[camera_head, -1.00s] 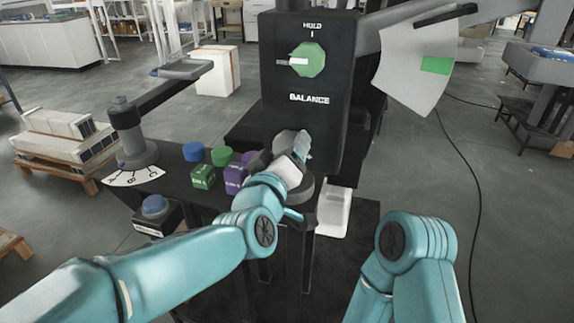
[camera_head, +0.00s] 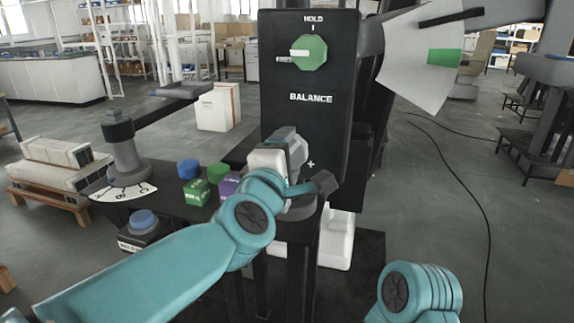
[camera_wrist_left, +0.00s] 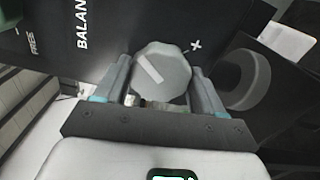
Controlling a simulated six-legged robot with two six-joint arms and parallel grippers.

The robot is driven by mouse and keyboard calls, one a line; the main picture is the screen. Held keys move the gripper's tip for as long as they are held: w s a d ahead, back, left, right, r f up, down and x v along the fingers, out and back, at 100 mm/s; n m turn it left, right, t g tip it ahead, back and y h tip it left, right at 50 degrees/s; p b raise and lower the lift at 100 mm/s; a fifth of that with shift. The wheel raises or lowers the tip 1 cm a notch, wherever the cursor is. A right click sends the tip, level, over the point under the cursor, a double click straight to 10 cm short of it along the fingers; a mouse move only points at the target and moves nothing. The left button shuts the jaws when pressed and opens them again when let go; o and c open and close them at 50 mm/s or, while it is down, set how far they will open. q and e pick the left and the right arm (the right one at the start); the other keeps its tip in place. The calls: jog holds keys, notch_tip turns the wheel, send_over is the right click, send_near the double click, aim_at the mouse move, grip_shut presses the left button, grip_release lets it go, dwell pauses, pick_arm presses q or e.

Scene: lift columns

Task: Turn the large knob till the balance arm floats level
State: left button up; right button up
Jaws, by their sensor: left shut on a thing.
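The large grey faceted knob (camera_wrist_left: 162,72) with a pale stripe sits on the black panel marked BALANCE (camera_head: 312,120), beside a plus sign. My left gripper (camera_wrist_left: 160,85) is shut on it, one finger on each side; in the head view the gripper (camera_head: 292,150) and arm largely hide the knob. The balance arm (camera_head: 515,14) shows at the top right, partly out of view. A dark pointer (camera_head: 450,17) lies above the green band (camera_head: 444,57) on the white scale plate (camera_head: 415,75). My right gripper is out of view.
A green HOLD knob (camera_head: 309,52) sits above BALANCE, its white mark pointing left. Left on the bench are a grey post with a lever (camera_head: 125,150), a blue button (camera_head: 143,219), and green (camera_head: 197,192) and purple blocks. A cable crosses the floor at right.

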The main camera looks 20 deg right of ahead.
pick_arm(q)
jog(key=shift+n+b, duration=1.2)
jog(key=shift+n, duration=2.4)
jog(key=o, duration=1)
jog(key=shift+o, duration=0.2)
